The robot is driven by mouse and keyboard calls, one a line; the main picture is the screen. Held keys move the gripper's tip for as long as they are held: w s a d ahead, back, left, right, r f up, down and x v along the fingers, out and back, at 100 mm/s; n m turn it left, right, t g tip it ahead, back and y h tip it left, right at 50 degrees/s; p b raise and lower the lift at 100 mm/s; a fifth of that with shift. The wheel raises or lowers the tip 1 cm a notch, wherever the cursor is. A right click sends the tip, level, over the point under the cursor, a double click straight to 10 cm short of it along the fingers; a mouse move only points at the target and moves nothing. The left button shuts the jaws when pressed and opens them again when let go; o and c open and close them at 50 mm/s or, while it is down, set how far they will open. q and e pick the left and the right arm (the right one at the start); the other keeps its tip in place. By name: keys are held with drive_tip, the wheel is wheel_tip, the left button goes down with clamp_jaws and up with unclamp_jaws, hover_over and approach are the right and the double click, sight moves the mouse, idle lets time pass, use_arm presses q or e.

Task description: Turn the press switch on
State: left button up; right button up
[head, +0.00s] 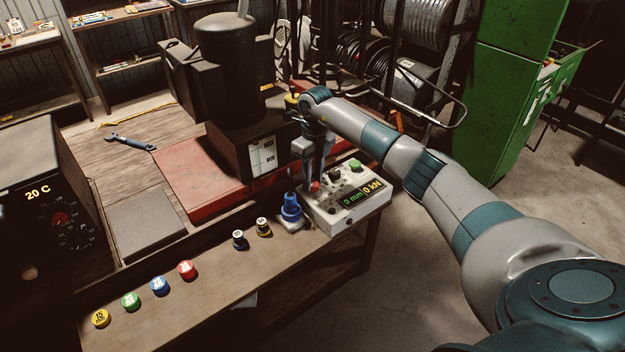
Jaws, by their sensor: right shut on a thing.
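The press control box (345,222), white with a lit display (362,194) reading "0 mm" and "0 kN", sits at the right end of the bench. It has a green button (355,164), a dark knob (335,173) and a small red switch (315,187) on its top left. My right gripper (313,180) points down over that corner, shut on the red switch; the fingers partly hide it. The black press (230,65) stands behind on the bench. My left gripper is not in view.
A blue fitting (290,209) stands upright close left of the box. Small dies (239,239) and coloured caps (187,269) lie along the bench's front edge. A heater box (40,200) reading "20 C" is at left. A wrench (130,142) lies behind. A green cabinet (510,90) stands right.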

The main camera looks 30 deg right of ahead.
drive_tip(key=m+b, duration=0.1)
drive_tip(key=m, duration=0.3)
drive_tip(key=m+b, duration=0.1)
drive_tip(key=m, duration=0.2)
drive_tip(key=shift+m, duration=0.4)
drive_tip(key=m, duration=0.4)
drive_tip(key=shift+m+t+b, duration=0.3)
drive_tip(key=shift+b, duration=0.05)
drive_tip(key=m, duration=0.4)
drive_tip(key=o, duration=1)
drive_tip(key=shift+s, duration=0.1)
drive_tip(key=shift+o, duration=0.2)
drive_tip(key=shift+r, duration=0.15)
